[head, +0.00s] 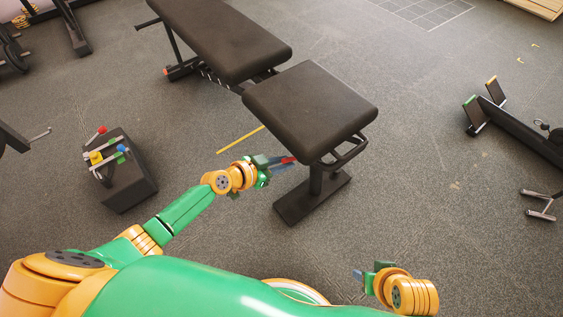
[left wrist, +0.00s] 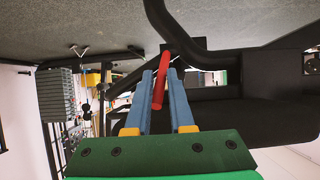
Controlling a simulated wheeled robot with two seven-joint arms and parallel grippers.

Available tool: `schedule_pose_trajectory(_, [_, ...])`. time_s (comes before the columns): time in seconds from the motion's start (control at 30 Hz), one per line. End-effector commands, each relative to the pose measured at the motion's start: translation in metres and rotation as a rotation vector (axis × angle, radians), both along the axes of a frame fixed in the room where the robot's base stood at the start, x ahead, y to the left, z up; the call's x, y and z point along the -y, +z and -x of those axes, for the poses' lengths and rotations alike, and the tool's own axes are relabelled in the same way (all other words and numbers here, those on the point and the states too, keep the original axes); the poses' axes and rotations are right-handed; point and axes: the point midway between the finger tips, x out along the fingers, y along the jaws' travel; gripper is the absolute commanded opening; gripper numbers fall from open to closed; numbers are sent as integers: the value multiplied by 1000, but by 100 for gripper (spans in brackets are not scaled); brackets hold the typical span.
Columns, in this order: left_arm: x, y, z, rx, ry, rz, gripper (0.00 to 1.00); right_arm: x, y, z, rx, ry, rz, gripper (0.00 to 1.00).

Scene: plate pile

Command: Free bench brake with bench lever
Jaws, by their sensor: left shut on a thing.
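The black padded bench (head: 310,105) stands in the middle of the head view, its seat end nearest me. The red bench lever (head: 288,160) sticks out below the near left corner of the seat. My left gripper (head: 284,162) is at this lever, under the seat edge. In the left wrist view the red lever (left wrist: 159,88) runs between the two blue fingers of my left gripper (left wrist: 157,85), which are shut on it. The brake itself cannot be made out. My right gripper (head: 358,274) is low at the right, away from the bench; its finger gap is too small to tell.
A black box (head: 125,185) with colored handles stands on the floor left of my left arm. A black bench-like frame (head: 525,130) is at the right edge. A yellow line (head: 240,139) marks the floor. Open floor lies right of the bench.

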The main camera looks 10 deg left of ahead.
Motion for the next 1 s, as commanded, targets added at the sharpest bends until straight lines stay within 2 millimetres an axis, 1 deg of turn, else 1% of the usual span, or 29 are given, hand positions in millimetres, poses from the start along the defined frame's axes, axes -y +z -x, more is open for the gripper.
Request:
schedule_pose_trajectory(0.03, [8,5,0,6,-12,16,0,0,1,0,0,0,0,50])
schedule_pose_trajectory(0.7, [10,12,-6,13,-5,19,0,0,-1,0,0,-1,-1,50])
schedule_pose_trajectory(0.73, [10,12,-6,13,-5,19,35,0,-1,0,0,-1,-1,50])
schedule_pose_trajectory(0.83, [8,11,-6,12,-4,15,62,0,-1,0,0,-1,-1,50])
schedule_pose_trajectory(1.0, [7,9,-5,9,-3,11,62,0,-1,0,0,-1,-1,50])
